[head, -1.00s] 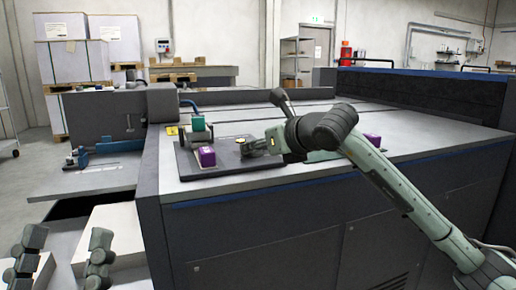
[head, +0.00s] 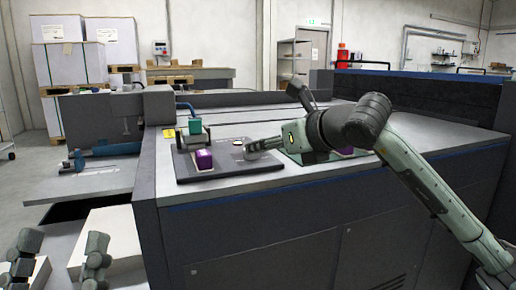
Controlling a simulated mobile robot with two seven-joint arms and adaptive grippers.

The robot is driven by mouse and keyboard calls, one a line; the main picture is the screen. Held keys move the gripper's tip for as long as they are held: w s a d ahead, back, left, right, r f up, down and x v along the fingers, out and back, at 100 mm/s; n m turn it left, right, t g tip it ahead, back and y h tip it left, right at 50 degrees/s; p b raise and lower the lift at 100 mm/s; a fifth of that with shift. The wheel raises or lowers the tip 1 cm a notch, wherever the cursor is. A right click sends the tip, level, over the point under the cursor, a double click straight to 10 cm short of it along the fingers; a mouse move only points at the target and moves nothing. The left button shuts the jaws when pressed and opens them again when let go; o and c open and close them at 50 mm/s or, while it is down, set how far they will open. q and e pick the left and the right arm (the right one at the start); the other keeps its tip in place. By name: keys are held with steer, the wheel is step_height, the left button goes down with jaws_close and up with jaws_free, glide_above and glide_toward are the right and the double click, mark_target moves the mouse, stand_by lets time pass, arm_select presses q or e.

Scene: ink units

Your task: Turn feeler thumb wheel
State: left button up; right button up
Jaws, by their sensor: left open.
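A dark plate (head: 225,184) on the grey machine top carries a purple block (head: 204,159), a teal-green block (head: 195,126) and a small pale-topped round piece (head: 238,142), which may be the thumb wheel. My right gripper (head: 252,148) reaches in from the right, low over the plate, its tip close beside the round piece. I cannot tell whether it touches, and its jaws are too small and foreshortened to read. My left gripper (head: 60,254) is open and empty at the lower left, away from the plate, its two dark fingers well apart.
Another purple part (head: 345,151) shows partly behind my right arm. A lower grey shelf (head: 90,181) with a blue tool (head: 78,160) lies left of the machine. A dark raised housing (head: 435,105) bounds the right rear.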

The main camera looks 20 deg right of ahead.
steer(key=v, duration=0.6)
steer(key=shift+f, duration=0.1)
steer(key=shift+w, duration=0.1)
stand_by(1.2)
